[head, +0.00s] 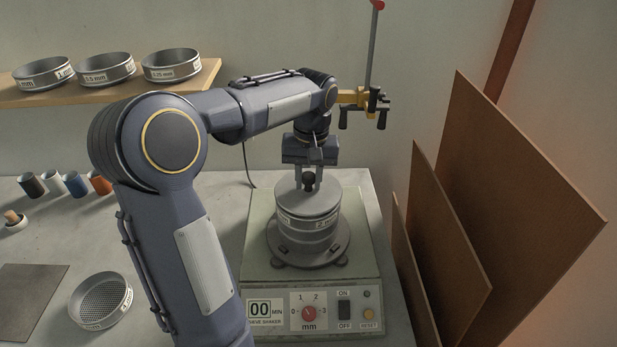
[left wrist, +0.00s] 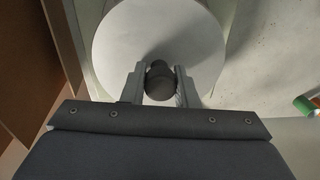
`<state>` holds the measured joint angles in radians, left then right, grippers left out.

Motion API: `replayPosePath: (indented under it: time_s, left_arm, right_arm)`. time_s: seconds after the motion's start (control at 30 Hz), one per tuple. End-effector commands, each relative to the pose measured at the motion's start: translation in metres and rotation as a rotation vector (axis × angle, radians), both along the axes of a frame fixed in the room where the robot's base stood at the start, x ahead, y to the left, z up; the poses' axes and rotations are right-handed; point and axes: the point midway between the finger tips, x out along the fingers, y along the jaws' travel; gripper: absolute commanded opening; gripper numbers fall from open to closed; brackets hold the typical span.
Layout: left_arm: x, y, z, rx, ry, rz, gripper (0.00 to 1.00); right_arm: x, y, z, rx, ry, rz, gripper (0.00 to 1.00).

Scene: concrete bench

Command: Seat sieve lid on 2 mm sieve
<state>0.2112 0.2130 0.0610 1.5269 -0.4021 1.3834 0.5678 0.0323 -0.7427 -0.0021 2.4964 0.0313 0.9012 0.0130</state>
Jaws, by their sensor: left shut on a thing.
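The sieve lid (head: 322,195) is a round grey disc with a dark knob (head: 308,181). My left gripper (head: 309,184) is shut on the lid's knob, pointing down from above. The lid also fills the top of the left wrist view (left wrist: 160,30), with the knob (left wrist: 160,82) between the two fingers. Below the lid is the sieve stack, with the labelled 2 mm sieve (head: 308,222) on the shaker (head: 262,262). The lid looks level and close over the top sieve; whether it touches all round cannot be told. My right gripper is not in view.
Brown boards (head: 500,190) lean at the right of the shaker. A shelf (head: 110,97) at the back left holds three sieves. A loose sieve (head: 100,301), a dark mat (head: 30,295) and several small cups (head: 75,184) are on the bench at left.

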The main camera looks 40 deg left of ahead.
Motion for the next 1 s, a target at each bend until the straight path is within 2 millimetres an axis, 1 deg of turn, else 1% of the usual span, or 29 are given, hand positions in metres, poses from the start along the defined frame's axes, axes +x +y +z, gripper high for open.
replayPosePath:
  time_s: [0.73,1.0]
  left_arm:
    - [0.000,0.000,-0.010,0.000,0.000,0.000,0.00]
    - [0.000,0.000,-0.011,0.000,0.000,0.001,0.00]
  right_arm:
    - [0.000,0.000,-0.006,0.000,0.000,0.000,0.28]
    - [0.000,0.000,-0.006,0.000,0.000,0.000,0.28]
